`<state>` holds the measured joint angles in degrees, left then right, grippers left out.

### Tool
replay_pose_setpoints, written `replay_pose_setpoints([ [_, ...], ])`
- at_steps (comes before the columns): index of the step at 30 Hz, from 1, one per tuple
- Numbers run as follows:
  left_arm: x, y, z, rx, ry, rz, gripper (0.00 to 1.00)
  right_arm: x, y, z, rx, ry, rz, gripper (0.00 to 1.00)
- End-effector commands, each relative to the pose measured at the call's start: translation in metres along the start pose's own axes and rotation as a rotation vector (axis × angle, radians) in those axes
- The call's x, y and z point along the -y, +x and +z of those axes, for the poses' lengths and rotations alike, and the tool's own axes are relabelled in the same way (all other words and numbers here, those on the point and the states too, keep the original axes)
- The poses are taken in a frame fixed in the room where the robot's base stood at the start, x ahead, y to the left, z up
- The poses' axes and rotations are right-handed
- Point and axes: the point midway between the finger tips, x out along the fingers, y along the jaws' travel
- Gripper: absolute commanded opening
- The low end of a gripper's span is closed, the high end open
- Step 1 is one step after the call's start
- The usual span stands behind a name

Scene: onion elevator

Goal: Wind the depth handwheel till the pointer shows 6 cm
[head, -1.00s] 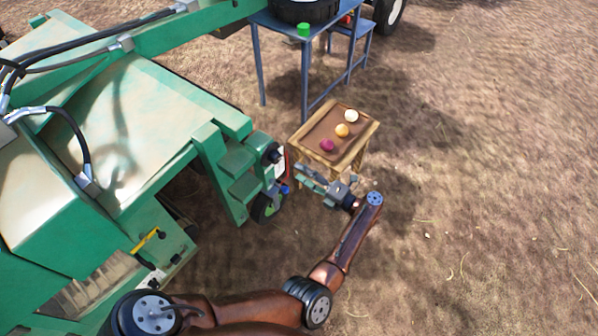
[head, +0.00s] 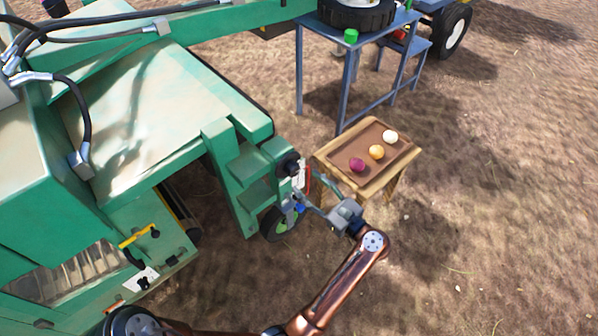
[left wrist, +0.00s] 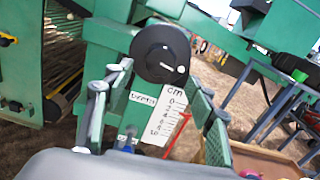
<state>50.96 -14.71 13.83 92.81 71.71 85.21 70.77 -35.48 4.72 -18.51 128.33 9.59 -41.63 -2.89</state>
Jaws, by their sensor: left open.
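The depth handwheel is a black disc with a small pale knob (left wrist: 160,53) at the top middle of the left wrist view. In the head view it is the dark round part (head: 291,166) on the green machine's side. Below it is a white scale (left wrist: 158,116) marked in cm from 0 to 10. A red pointer (left wrist: 178,131) lies slanted along the scale's right edge; its exact reading is unclear. My left gripper (head: 302,197) is open and empty in front of the scale. Its fingers also flank the scale in the left wrist view (left wrist: 160,82), with the wheel beyond them.
A wooden stand with a brown tray (head: 330,153) bearing three onions is close behind my left gripper. A blue metal table (head: 350,62) stands farther back. A small wheel (head: 280,224) is below the handwheel. Open soil is to the right.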

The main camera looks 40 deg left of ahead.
Motion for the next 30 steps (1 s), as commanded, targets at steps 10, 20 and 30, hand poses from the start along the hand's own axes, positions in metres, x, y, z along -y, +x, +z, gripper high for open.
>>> replay_pose_setpoints([
  [10,-0.001,0.054,-0.002,0.004,0.006,0.004,0.51,-0.013,0.02,0.012,-0.062,-0.024,0.018,0.4],
  [20,-0.001,0.072,0.001,0.002,0.006,0.002,0.51,-0.017,0.025,0.013,-0.097,-0.036,0.024,0.4],
  [30,-0.001,0.072,0.001,0.002,0.007,0.002,0.39,-0.017,0.025,0.012,-0.097,-0.037,0.023,0.4],
])
